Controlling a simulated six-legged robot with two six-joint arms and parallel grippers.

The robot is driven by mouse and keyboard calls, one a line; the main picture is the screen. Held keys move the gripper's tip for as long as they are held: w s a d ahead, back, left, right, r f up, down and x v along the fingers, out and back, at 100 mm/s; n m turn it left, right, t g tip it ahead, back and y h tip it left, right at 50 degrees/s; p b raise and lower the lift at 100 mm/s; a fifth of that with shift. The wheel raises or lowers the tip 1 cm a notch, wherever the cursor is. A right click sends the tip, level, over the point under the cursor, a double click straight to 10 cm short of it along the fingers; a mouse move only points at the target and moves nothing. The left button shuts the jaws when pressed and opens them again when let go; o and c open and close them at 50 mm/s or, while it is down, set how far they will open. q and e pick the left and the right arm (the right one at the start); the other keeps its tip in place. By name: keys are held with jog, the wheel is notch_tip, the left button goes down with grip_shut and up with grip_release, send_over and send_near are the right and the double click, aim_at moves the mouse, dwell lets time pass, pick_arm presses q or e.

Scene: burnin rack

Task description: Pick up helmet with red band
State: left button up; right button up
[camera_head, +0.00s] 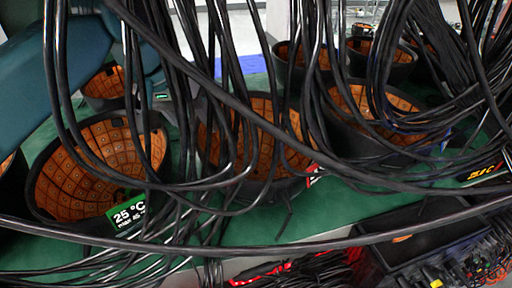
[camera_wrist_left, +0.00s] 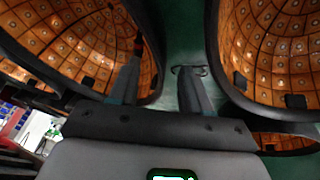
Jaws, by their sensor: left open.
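Several black helmet-like bowls with orange tiled insides sit on a green surface: one at left (camera_head: 90,165), one in the middle (camera_head: 262,135), one at right (camera_head: 375,105). A small red and white mark (camera_head: 313,172) shows at the middle one's lower right rim; I cannot tell whether it is a red band. In the head view, cables partly hide this gripper.
Many black cables (camera_head: 240,85) hang and loop across the head view, in front of the bowls. A black tray-like box (camera_head: 425,240) and tangled wires are at lower right. Little free room shows between the bowls.

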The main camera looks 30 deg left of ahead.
pick_arm(q)
jog(key=shift+w+a+f, duration=0.1)
jog(key=shift+w+f, duration=0.05)
jog(key=shift+f, duration=0.35)
jog(key=shift+w+a+f, duration=0.1)
jog(key=shift+f, duration=0.4)
jog(key=shift+w+d+f, duration=0.15)
jog(key=shift+w+d, duration=0.35)
jog(key=shift+w, duration=0.05)
jog(key=shift+s+a, duration=0.5)
grip_shut()
jog(key=shift+w+d, duration=0.25)
jog(key=shift+w, duration=0.1)
jog(key=shift+s+a, duration=0.1)
